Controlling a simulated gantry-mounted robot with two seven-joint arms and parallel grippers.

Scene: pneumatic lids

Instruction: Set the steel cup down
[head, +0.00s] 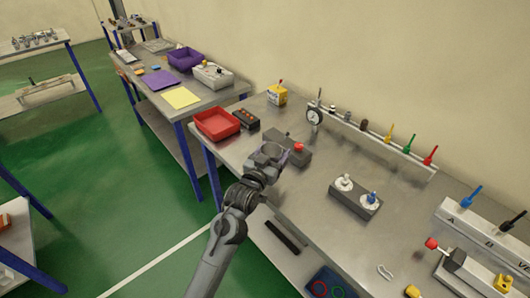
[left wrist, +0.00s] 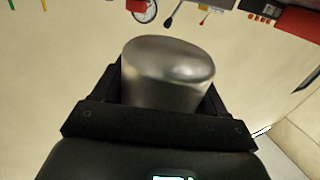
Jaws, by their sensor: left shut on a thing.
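The steel cup (left wrist: 168,75) is between the dark fingers of my left gripper in the left wrist view. Its rounded, brushed metal end sticks out past the fingers, and the rest is hidden by the gripper. My left gripper (head: 276,157) is shut on it. In the head view the gripper is over the left part of the steel workbench (head: 320,215), beside a dark block with a red button (head: 299,147). The cup is hard to make out there, and I cannot tell whether it touches the bench. My right gripper is in neither view.
A red tray (head: 217,125) and a black button box (head: 246,118) lie behind my gripper. A dial gauge (head: 314,115) and a rail with coloured handles (head: 375,140) line the back. Bare bench lies between.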

